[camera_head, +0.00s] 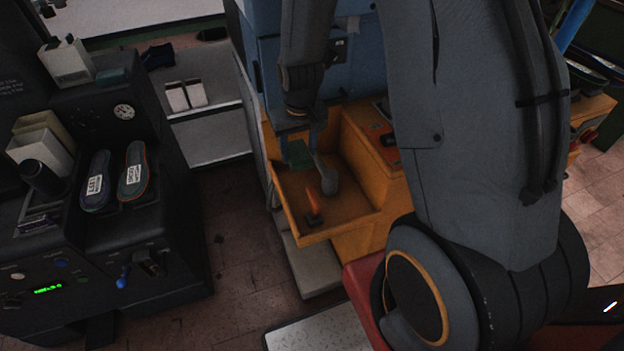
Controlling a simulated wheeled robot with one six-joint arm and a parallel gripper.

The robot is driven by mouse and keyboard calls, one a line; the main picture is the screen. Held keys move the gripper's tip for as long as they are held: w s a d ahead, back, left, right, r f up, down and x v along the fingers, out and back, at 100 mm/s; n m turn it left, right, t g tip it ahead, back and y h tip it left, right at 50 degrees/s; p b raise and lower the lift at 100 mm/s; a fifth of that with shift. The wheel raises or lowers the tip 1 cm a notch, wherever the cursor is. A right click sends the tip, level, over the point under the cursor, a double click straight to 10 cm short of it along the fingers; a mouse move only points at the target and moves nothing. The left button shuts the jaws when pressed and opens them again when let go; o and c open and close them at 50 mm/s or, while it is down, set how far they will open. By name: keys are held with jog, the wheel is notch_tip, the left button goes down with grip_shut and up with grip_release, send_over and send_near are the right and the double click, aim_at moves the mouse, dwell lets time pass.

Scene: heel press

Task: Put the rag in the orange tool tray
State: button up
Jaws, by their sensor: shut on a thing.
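The orange tool tray (352,226) stands in the middle of the view, open at the top. My gripper (299,142) points down over the tray's back left part. It is shut on a dark green rag (301,155), which hangs between the fingers. The rag appears to be over the tray's inside. I cannot tell whether it touches the tray floor or the grey tool beside it.
A grey round-ended tool (327,178) and an orange-handled tool (313,206) are in the tray. A black machine with two insoles (133,172) stands at the left. A blue cabinet (268,62) rises behind the tray. Tiled floor (232,220) is free between them.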

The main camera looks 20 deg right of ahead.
jog(key=p, duration=0.1)
send_over(300, 182)
jog(key=f, duration=0.5)
jog(key=shift+s+f, duration=0.25)
jog(key=shift+s, duration=0.05)
jog(key=shift+f+p, duration=0.4)
jog(key=shift+f, duration=1.85)
jog(key=shift+f, duration=0.1)
jog(key=o, duration=0.9)
jog(key=shift+f, duration=0.1)
jog(key=shift+o, duration=0.6)
